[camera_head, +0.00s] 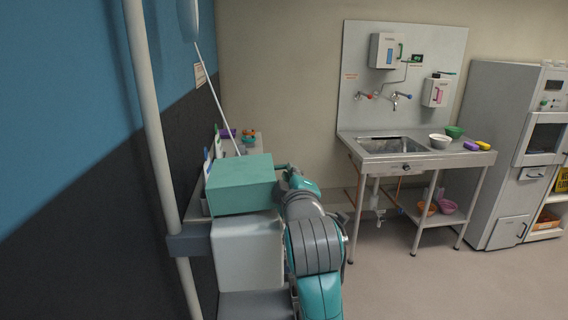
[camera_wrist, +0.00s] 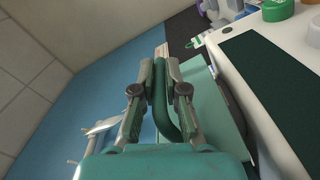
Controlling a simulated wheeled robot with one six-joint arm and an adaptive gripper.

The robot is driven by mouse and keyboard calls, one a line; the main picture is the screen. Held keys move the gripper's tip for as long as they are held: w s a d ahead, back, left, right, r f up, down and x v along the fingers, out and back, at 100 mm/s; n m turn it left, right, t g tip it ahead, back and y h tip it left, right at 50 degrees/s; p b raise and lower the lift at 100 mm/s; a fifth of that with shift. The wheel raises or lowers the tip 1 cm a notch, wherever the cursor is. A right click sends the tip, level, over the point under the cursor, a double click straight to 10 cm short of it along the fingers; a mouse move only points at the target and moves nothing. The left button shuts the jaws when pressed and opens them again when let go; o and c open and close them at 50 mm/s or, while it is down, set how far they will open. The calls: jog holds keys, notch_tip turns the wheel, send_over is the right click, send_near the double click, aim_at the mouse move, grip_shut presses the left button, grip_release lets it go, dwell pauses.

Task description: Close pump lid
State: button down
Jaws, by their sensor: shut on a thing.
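The pump has a white body (camera_head: 247,258) below a teal, box-shaped lid (camera_head: 240,188), beside a grey pole. The lid also shows as a teal panel (camera_wrist: 222,120) in the wrist view. My gripper (camera_wrist: 160,72) has its two fingers on either side of a dark green curved bar (camera_wrist: 169,112), which looks like the lid's handle, and is shut on it. In the head view my arm comes up along the right side of the pump, and my fingers are not clearly visible there. I cannot tell how far the lid stands from its seat.
A pole (camera_head: 155,140) rises at the left. Behind the pump a counter holds small coloured items (camera_head: 248,137). A sink table (camera_head: 420,157) with bowls stands at the back, with a grey cabinet (camera_head: 495,150) at the right. The floor in front of the sink is clear.

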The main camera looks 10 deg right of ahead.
jog(key=shift+d+f, duration=0.2)
jog(key=shift+f, duration=0.65)
jog(key=c, duration=1.2)
grip_release()
jog(key=s, duration=1.2)
jog(key=shift+a, duration=0.25)
